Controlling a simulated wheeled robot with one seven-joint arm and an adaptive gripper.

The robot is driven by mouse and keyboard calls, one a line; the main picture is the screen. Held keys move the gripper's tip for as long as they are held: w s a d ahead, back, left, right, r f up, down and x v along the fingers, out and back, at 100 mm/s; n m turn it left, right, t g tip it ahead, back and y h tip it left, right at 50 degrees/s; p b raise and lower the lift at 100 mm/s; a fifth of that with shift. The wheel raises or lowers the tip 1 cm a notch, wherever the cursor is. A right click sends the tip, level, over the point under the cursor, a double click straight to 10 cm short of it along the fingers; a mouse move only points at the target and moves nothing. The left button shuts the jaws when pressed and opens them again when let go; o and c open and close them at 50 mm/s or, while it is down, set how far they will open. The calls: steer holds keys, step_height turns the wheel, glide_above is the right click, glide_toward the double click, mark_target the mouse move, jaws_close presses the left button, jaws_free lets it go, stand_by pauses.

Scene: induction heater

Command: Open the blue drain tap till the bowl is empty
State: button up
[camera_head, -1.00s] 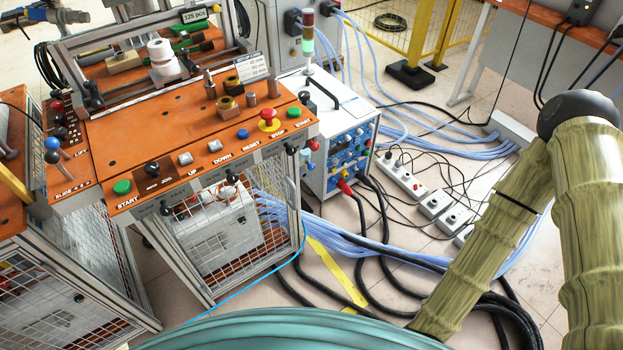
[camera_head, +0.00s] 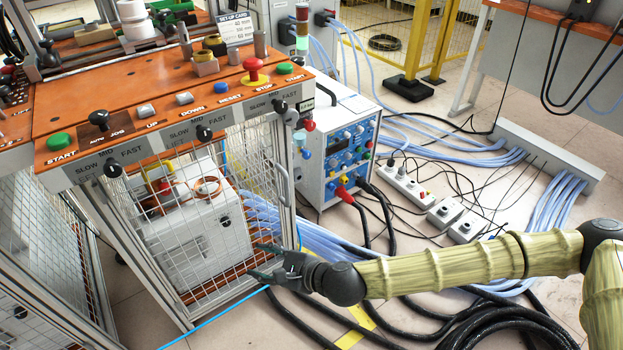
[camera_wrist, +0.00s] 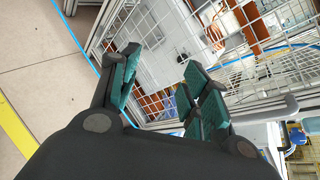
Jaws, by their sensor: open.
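My gripper (camera_head: 258,262) is open and empty, low in front of the cabinet's wire mesh. In the wrist view its two teal-padded fingers (camera_wrist: 163,64) stand apart, with mesh beyond them. A small blue knob (camera_head: 307,153) sits at the bench's right side, below a red knob (camera_head: 309,125); I cannot tell whether it is the drain tap. My gripper is below and left of it, not touching. Behind the mesh, a copper-rimmed round vessel (camera_head: 208,187), possibly the bowl, sits on a white unit (camera_head: 197,238). Its contents cannot be made out.
The wire mesh (camera_head: 150,222) and a grey post (camera_head: 283,185) stand close to my gripper. A power unit (camera_head: 345,150) with cables stands right of the bench. Black hoses (camera_head: 480,325) and pale blue hoses (camera_head: 330,240) cover the floor. The orange control panel (camera_head: 160,95) is above.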

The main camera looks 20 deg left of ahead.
steer(key=w+d+r+m+t+y+b, duration=0.25)
steer(key=w+m+t+b, duration=0.35)
steer(key=w, duration=0.7)
steer(key=m+t+b, duration=0.2)
steer(key=m+b, duration=0.3)
steer(key=b, duration=0.3)
glide_toward(309, 156)
steer(key=shift+h, duration=0.45)
steer(key=b+x, duration=0.1)
steer(key=x, duration=0.1)
steer(key=b+x, duration=0.1)
steer(key=x, duration=0.2)
steer(key=b+x, duration=0.1)
steer(key=x, duration=0.2)
steer(key=shift+a+r, duration=0.3)
jaws_close()
steer(key=shift+n, duration=0.3)
